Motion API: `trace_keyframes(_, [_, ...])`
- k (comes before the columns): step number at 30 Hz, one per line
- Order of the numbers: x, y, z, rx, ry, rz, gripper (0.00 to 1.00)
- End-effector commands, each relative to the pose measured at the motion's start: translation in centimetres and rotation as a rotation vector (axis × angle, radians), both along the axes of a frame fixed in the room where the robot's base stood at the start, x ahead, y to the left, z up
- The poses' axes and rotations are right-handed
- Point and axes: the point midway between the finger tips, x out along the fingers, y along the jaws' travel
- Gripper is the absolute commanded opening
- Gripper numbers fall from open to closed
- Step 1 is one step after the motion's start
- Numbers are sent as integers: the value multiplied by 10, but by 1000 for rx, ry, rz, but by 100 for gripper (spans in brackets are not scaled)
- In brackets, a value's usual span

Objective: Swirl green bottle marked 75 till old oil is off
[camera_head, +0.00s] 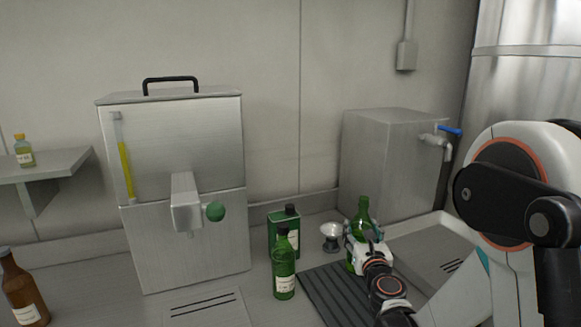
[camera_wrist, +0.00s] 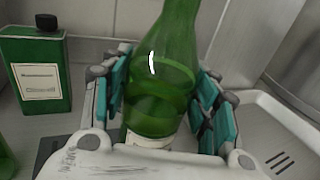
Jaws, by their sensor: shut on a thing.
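A green glass bottle (camera_head: 361,213) is upright in my gripper (camera_head: 366,248), at the right end of the dark ribbed mat. In the wrist view the same bottle (camera_wrist: 165,75) stands between the teal finger pads of my gripper (camera_wrist: 163,100), which are closed around its body. A liquid line shows inside its lower part. The top edge of a pale label shows low on it; any number there is hidden. I cannot tell whether the base touches the mat.
The ribbed mat (camera_head: 333,298) is mostly bare. A sink (camera_head: 428,254) with a tap lies right. A steel oil tank (camera_head: 180,140) stands left; a brown bottle (camera_head: 22,290) is far left.

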Motion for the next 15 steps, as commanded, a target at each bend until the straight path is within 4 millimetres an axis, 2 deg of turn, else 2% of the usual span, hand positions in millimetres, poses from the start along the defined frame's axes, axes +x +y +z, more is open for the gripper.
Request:
trace_keyframes(1, [0,24,-3,2,0,14,4])
trace_keyframes(3, [-1,58,-3,1,1,16,4])
trace_keyframes(5, [0,72,-3,0,1,11,4])
trace_keyframes(7, [0,66,-2,0,0,2,4])
trace_keyframes(10, [0,17,-2,0,0,-10,4])
trace_keyframes(12, [0,-3,-2,-1,0,-5,4])
trace_keyframes(14, [0,-4,-2,-1,1,2,4])
trace_keyframes(15, [0,8,-2,1,0,9,4])
